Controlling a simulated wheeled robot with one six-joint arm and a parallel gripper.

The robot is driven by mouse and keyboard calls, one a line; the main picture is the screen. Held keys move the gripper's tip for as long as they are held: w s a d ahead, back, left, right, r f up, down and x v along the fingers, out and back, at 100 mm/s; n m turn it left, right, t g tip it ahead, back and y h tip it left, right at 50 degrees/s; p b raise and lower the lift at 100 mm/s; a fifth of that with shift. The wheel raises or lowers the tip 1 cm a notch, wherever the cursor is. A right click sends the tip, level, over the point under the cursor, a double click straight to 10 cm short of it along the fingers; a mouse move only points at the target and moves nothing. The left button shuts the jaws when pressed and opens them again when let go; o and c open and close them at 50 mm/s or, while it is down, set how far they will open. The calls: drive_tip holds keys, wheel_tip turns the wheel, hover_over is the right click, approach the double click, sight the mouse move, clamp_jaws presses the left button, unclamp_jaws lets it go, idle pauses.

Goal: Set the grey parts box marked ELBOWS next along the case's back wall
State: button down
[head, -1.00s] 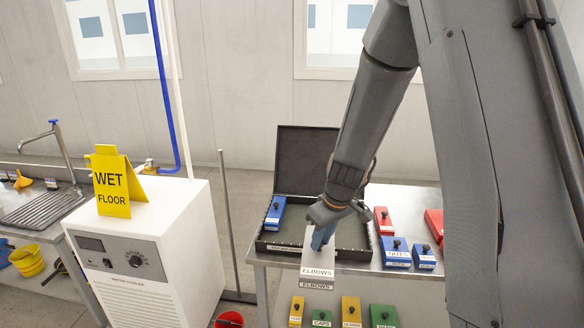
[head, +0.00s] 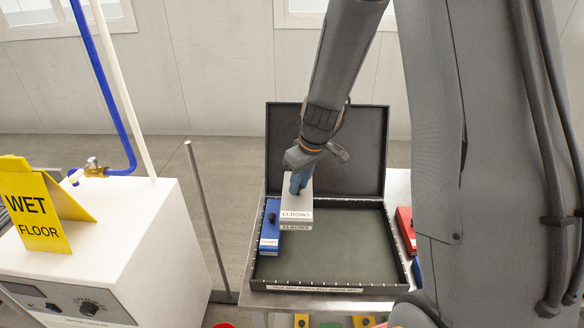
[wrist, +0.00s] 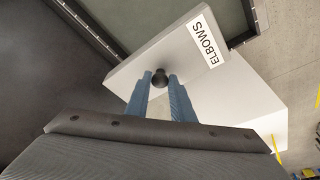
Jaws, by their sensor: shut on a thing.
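The grey parts box marked ELBOWS (head: 297,205) is in my gripper (head: 298,184), over the left part of the open case, just right of a blue box. Whether it touches the case floor I cannot tell. In the wrist view my gripper's blue fingers (wrist: 161,95) are shut on the dark knob on top of the grey box (wrist: 188,52). The black case (head: 340,287) lies open on the table, its lid (head: 365,150) raised at the back. The blue box (head: 271,225) stands inside at the case's left end, by the back-left corner.
The case floor right of the grey box is clear. A red box (head: 405,228) stands on the table just right of the case. A white cabinet (head: 150,225) with a yellow WET FLOOR sign (head: 35,210) and an upright grey post (head: 205,200) are at left.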

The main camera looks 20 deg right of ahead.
sight(300, 195)
drive_tip(key=shift+w, duration=0.35)
drive_tip(key=shift+w+f, duration=0.1)
drive_tip(key=shift+f, duration=0.05)
wheel_tip(300, 195, down, 7)
drive_tip(key=b, duration=0.5)
drive_tip(key=shift+b, duration=0.35)
drive_tip(key=shift+s+b, duration=0.2)
drive_tip(key=shift+b, duration=0.4)
drive_tip(key=shift+f+b, duration=0.8)
drive_tip(key=shift+b, duration=0.2)
drive_tip(key=shift+f+b, duration=0.7)
drive_tip(key=shift+b, duration=0.15)
drive_tip(key=shift+f+b, duration=1.25)
drive_tip(key=shift+b, duration=0.3)
idle(0.5)
